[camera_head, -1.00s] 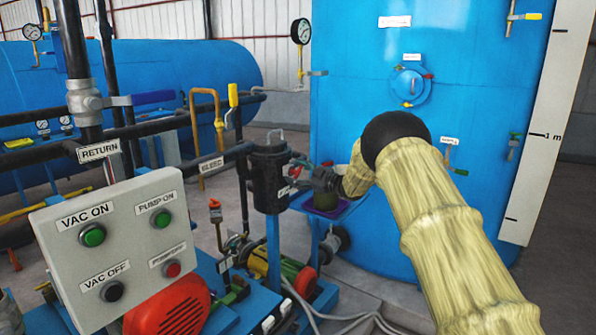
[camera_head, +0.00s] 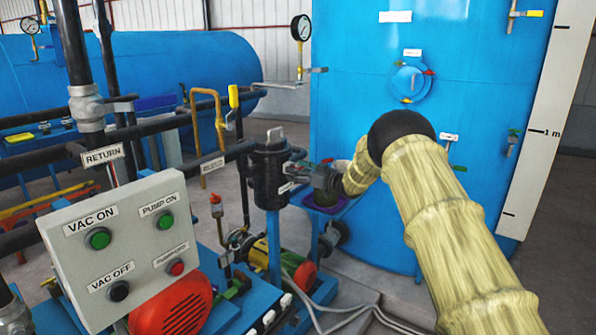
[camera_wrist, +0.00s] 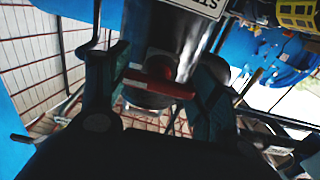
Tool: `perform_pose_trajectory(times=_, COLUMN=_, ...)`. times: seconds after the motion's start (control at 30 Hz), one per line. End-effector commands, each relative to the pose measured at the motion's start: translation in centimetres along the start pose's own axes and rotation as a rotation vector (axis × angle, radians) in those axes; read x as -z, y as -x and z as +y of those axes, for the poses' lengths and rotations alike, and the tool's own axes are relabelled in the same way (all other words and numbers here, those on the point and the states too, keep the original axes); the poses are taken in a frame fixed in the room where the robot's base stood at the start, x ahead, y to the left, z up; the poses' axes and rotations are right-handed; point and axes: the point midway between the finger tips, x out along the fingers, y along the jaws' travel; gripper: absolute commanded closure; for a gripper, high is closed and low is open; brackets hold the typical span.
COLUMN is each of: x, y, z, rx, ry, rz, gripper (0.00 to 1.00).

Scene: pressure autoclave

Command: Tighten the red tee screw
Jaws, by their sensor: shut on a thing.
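The red tee screw (camera_wrist: 160,84) shows in the wrist view as a red crossbar in front of a dark round part. My gripper (camera_wrist: 158,98) has one dark finger on each side of the crossbar and is shut on it. In the head view my gripper (camera_head: 314,177) is at the right side of the black canister (camera_head: 269,180), above a small purple-rimmed tray. The tee screw is hidden there by the gripper and canister. The wrist view is dark, so the exact finger contact is hard to make out.
The grey control panel (camera_head: 125,250) with labelled buttons stands at the front left. Dark pipes (camera_head: 150,128) run behind it to the canister. The large blue tank (camera_head: 440,100) stands close behind my arm. A red-and-blue pump (camera_head: 170,305) and loose cables lie low in front.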

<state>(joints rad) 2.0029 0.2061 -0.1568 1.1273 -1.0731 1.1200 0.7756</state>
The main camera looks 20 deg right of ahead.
Motion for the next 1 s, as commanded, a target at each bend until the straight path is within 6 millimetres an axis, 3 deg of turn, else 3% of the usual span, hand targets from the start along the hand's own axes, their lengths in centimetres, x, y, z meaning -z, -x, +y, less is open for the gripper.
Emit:
perform_pose_trajectory(times=0.43, x=0.04, y=0.11, z=0.16, rx=-0.003, ry=-0.010, rz=0.001, gripper=0.60)
perform_pose_trajectory(times=0.47, x=0.04, y=0.11, z=0.16, rx=-0.003, ry=-0.010, rz=0.001, gripper=0.33)
perform_pose_trajectory(times=0.57, x=0.02, y=0.08, z=0.12, rx=-0.002, ry=-0.009, rz=0.001, gripper=0.15)
perform_pose_trajectory(times=1.0, x=0.02, y=0.38, z=0.03, rx=0.000, ry=-0.009, rz=0.000, gripper=0.14)
